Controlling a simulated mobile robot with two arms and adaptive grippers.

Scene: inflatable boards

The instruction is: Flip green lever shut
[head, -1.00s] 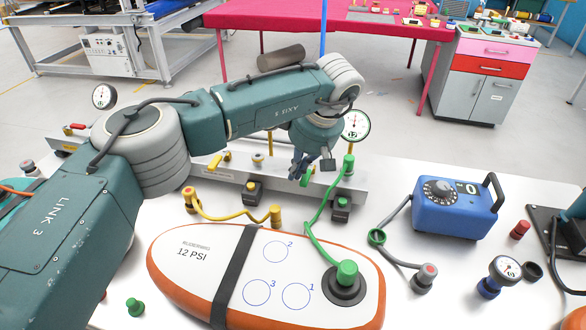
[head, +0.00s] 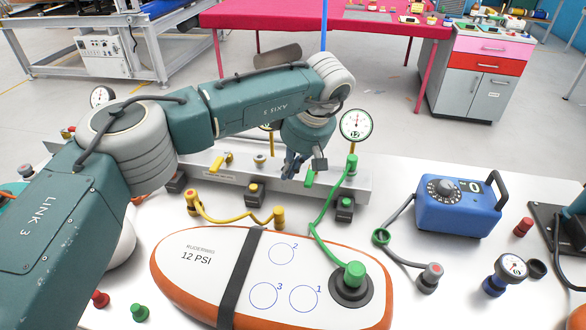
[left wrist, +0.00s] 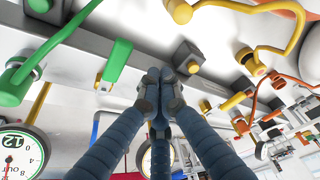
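The green lever (head: 308,177) sits on the grey manifold rail (head: 350,184), just right of my left gripper in the head view. In the left wrist view the lever (left wrist: 117,62) is left of the fingers, its handle sticking out from the rail. My left gripper (head: 291,170) is at the rail's front side, beside the lever. In the left wrist view its blue fingers (left wrist: 160,84) are together with nothing seen between them. A gap shows between fingers and lever there. My right gripper is not in view.
A green hose (head: 319,225) runs from the rail to the orange-edged board (head: 199,280). A round gauge (head: 356,125) stands behind the lever. A yellow lever (head: 219,163) is on the rail to the left. A blue pump box (head: 458,207) stands at right.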

